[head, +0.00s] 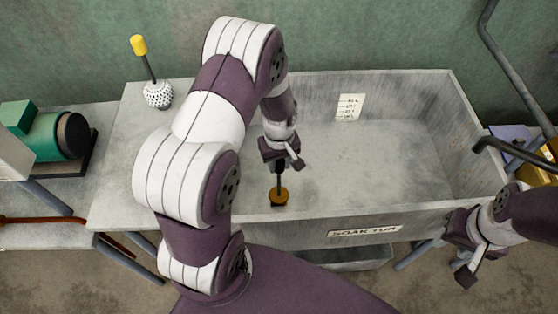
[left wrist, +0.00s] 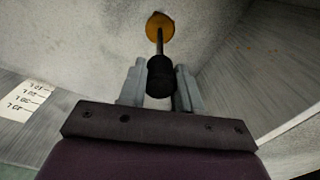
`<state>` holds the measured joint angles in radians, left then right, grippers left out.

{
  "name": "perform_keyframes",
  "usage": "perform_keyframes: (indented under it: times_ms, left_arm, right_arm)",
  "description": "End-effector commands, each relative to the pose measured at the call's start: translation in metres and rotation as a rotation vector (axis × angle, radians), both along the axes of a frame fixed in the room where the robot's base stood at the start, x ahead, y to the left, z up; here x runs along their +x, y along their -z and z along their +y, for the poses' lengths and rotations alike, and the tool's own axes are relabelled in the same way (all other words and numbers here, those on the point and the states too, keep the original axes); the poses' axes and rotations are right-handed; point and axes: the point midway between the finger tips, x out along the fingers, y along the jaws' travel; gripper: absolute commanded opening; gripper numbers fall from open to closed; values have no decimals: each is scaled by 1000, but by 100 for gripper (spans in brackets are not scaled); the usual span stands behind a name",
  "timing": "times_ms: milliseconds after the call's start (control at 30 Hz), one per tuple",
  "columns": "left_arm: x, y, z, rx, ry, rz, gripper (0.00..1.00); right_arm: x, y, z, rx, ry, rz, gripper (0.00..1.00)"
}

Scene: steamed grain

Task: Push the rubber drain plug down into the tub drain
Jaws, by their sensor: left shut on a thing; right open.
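The soak tub (head: 455,92) is a large grey basin with a "SOAK TUB" label on its front. The drain plug (head: 279,196) has an orange-brown disc and a dark upright handle, and it is inside the tub near the left end. My left gripper (head: 280,165) is above the disc, shut on the black grip of the handle. In the left wrist view the plug's disc (left wrist: 160,25) is at the tub floor, with the fingers (left wrist: 160,85) on both sides of the grip. The drain opening is hidden; I cannot tell how deep the plug sits. My right gripper (head: 463,255) is open and empty outside the tub's front right corner.
A white dotted ball brush with a yellow-tipped handle (head: 158,94) stands on the ledge left of the tub. A green motor-like machine (head: 45,135) is at the far left. A bent grey pipe (head: 510,75) and a yellow item are at the right. The tub's right floor is clear.

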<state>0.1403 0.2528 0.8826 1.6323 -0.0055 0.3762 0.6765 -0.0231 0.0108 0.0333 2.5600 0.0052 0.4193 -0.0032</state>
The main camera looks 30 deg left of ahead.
Motion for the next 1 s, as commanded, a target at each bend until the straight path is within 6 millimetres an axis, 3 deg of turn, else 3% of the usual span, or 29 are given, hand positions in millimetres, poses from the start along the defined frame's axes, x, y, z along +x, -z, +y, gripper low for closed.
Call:
perform_keyframes:
  times_ms: [967,1000]
  left_arm:
    - [0,20,0,0,0,0,0]
    - [0,20,0,0,0,0,36]
  right_arm:
    - [0,13,0,0,0,0,43]
    - [0,13,0,0,0,0,43]
